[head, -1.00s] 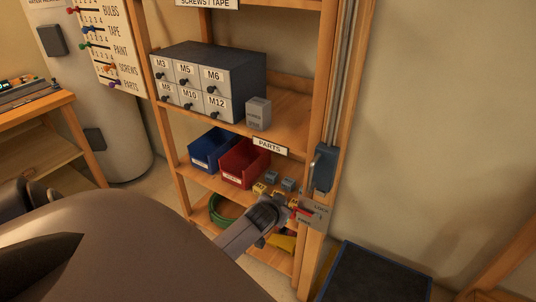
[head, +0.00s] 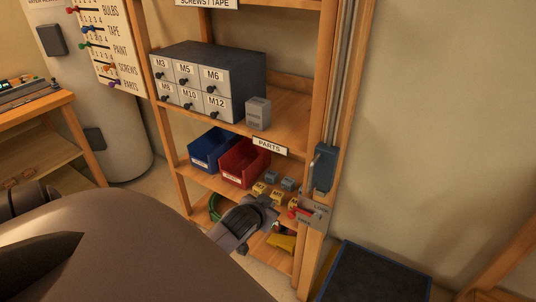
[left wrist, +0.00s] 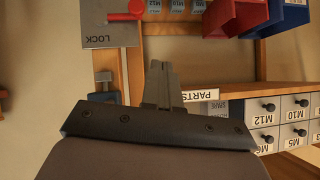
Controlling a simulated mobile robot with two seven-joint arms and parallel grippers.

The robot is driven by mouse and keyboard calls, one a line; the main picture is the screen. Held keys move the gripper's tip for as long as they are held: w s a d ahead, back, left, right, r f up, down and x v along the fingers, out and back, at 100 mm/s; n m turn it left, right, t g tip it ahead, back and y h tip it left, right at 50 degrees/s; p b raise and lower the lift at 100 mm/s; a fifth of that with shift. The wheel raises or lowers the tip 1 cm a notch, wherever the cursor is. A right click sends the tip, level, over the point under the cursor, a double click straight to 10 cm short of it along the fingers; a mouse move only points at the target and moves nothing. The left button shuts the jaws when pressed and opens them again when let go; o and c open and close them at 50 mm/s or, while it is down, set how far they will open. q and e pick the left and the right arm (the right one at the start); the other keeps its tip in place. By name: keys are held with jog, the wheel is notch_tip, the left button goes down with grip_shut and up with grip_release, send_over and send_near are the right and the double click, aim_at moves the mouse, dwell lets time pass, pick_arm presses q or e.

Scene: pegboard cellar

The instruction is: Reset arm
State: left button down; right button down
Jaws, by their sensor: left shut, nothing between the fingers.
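My left gripper (head: 245,222) is in front of the lower part of the shelf rack, left of the lock plate (head: 316,211) and apart from it. In the left wrist view its two fingers (left wrist: 161,85) are together with nothing between them. The grey plate marked LOCK carries a red handle (head: 297,213); in the left wrist view the plate (left wrist: 108,36) and red handle (left wrist: 132,15) appear at the upper left, upside down. My right gripper is in neither view now.
The rack holds a grey drawer cabinet (head: 222,82), a blue bin (head: 211,148), a red bin (head: 244,163) and several small yellow and grey boxes. A blue lever box (head: 324,167) is on the right post. A dark mat (head: 375,275) lies on the floor.

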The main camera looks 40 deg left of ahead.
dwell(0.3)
pick_arm(q)
jog(key=s+d+f+m+h, duration=0.2)
jog(key=s+d+f+h, duration=0.1)
jog(key=s+d, duration=0.5)
jog(key=s+d+f+m+h, duration=0.1)
jog(key=s+d+f+h, duration=0.2)
jog(key=s+d, duration=0.5)
jog(key=d, duration=0.4)
jog(key=shift+f+m, duration=0.15)
jog(key=shift+m, duration=0.25)
